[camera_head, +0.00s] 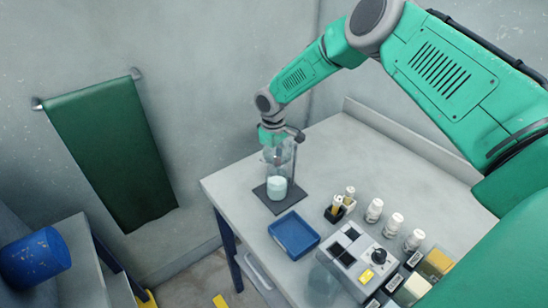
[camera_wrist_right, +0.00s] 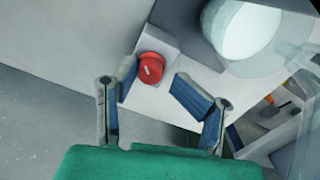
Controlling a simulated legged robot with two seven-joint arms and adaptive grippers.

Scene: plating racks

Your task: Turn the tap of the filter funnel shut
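The filter funnel (camera_head: 270,157) is clear glass on a stand with a dark base (camera_head: 258,193) and an upright rod. A glass vessel with pale contents (camera_head: 277,189) stands below it. My right gripper (camera_head: 272,136) is at the funnel's top part in the head view and hides some of it. In the right wrist view a red round tap (camera_wrist_right: 151,69) lies just beyond the fingertips of my right gripper (camera_wrist_right: 155,84), roughly in line with the gap. The fingers are apart with nothing between them. The tap is not discernible in the head view. My left gripper is out of view.
A blue tray (camera_head: 293,236) lies in front of the stand. Several white bottles (camera_head: 374,211) and a grey device with a black knob (camera_head: 352,252) stand to the right. A green cloth (camera_head: 112,150) hangs on the wall. The table behind the bottles is clear.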

